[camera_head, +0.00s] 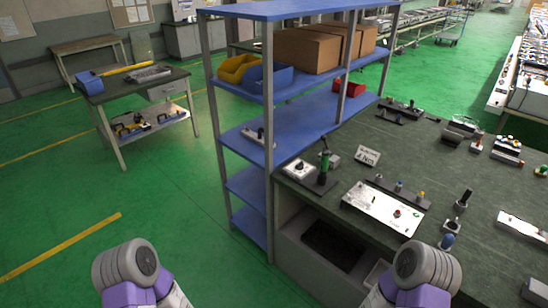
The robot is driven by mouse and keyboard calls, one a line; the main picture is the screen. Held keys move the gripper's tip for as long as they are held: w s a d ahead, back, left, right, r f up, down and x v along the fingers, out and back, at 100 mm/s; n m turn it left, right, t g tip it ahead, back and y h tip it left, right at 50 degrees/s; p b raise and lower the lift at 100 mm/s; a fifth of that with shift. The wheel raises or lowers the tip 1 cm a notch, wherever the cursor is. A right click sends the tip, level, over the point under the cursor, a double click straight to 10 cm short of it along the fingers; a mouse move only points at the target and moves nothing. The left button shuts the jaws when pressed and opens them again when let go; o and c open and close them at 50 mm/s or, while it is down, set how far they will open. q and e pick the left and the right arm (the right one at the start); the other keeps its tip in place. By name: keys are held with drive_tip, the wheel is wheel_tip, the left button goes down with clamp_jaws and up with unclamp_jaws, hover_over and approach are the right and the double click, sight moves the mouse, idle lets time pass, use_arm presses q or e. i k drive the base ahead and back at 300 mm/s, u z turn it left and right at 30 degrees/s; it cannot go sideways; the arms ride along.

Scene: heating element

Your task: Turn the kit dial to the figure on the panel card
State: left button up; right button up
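A small white box with a black round dial (298,167) sits at the near left corner of the dark green workbench, beside the blue shelf. Its pointer and markings are too small to read. A white card (367,155) with dark print stands tilted on the bench behind it; the figure on it is not clear. A white panel (384,207) with a red button and small lettering lies to the right of the dial box. Two grey and purple parts of my arms show at the bottom edge, well short of the dial. My gripper fingers do not show.
A blue shelf unit (300,112) with cardboard boxes (312,48) and bins stands left of the bench. Several small devices cover the workbench (420,165). Green floor is open at left.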

sight(300, 166)
drive_tip(key=u, duration=0.55)
drive_tip(key=i, duration=0.8)
drive_tip(key=u, duration=0.2)
